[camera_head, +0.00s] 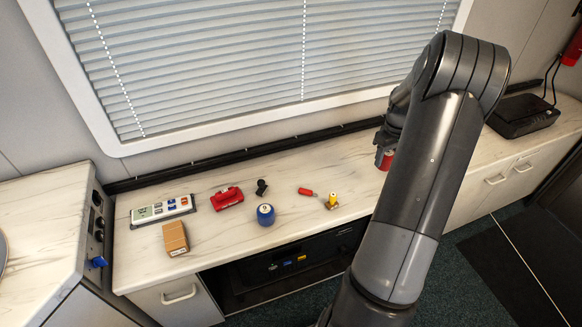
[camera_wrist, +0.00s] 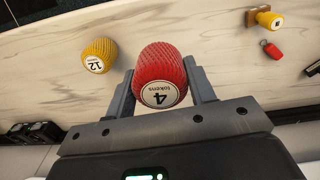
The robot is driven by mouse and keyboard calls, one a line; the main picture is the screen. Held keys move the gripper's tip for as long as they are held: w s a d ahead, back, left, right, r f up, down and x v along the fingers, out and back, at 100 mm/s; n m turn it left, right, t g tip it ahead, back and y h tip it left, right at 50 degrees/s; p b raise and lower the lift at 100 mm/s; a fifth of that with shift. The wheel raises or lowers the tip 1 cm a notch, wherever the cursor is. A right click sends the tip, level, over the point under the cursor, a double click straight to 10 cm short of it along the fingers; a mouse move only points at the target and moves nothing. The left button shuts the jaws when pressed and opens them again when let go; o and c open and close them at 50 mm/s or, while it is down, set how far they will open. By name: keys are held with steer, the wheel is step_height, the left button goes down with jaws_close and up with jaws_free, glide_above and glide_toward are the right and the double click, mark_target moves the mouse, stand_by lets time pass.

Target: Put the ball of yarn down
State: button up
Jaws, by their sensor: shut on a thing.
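A red ball of yarn (camera_wrist: 161,72) with a white label reading "4 tokens" sits between the two fingers of my gripper (camera_wrist: 163,88) in the wrist view. My gripper is shut on it. In the head view the red ball (camera_head: 387,160) shows only in part beside my gripper (camera_head: 383,154), over the right part of the marble-look worktop (camera_head: 215,241). I cannot tell whether it touches the worktop. A yellow ball of yarn (camera_wrist: 99,55) labelled 12 stands apart, left of the red one in the wrist view. My arm hides it in the head view.
Left of my gripper lie a yellow-topped item (camera_head: 333,200), a red-handled tool (camera_head: 306,192), a blue ball (camera_head: 265,214), a red object (camera_head: 227,198), a brown box (camera_head: 175,238) and a button panel (camera_head: 162,210). A black device (camera_head: 522,116) stands at right. Bare worktop separates them.

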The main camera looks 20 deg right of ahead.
steer(key=w+a, duration=0.7)
steer(key=a, duration=0.3)
steer(key=w+a, duration=0.7)
steer(key=a, duration=0.2)
steer(key=shift+n, duration=0.3)
steer(key=w+a+f, duration=0.2)
steer(key=a, duration=0.1)
steer(key=w+a+f, duration=0.2)
steer(key=a, duration=0.1)
steer(key=w+a+f, duration=0.2)
steer(key=shift+w+a+f, duration=0.25)
steer(key=shift+w+a, duration=0.1)
steer(key=shift+a, duration=0.05)
steer(key=shift+w+a+f, duration=0.2)
steer(key=shift+w+f, duration=0.05)
steer(key=shift+f, duration=1.9)
steer(key=o, duration=1)
steer(key=shift+f, duration=0.15)
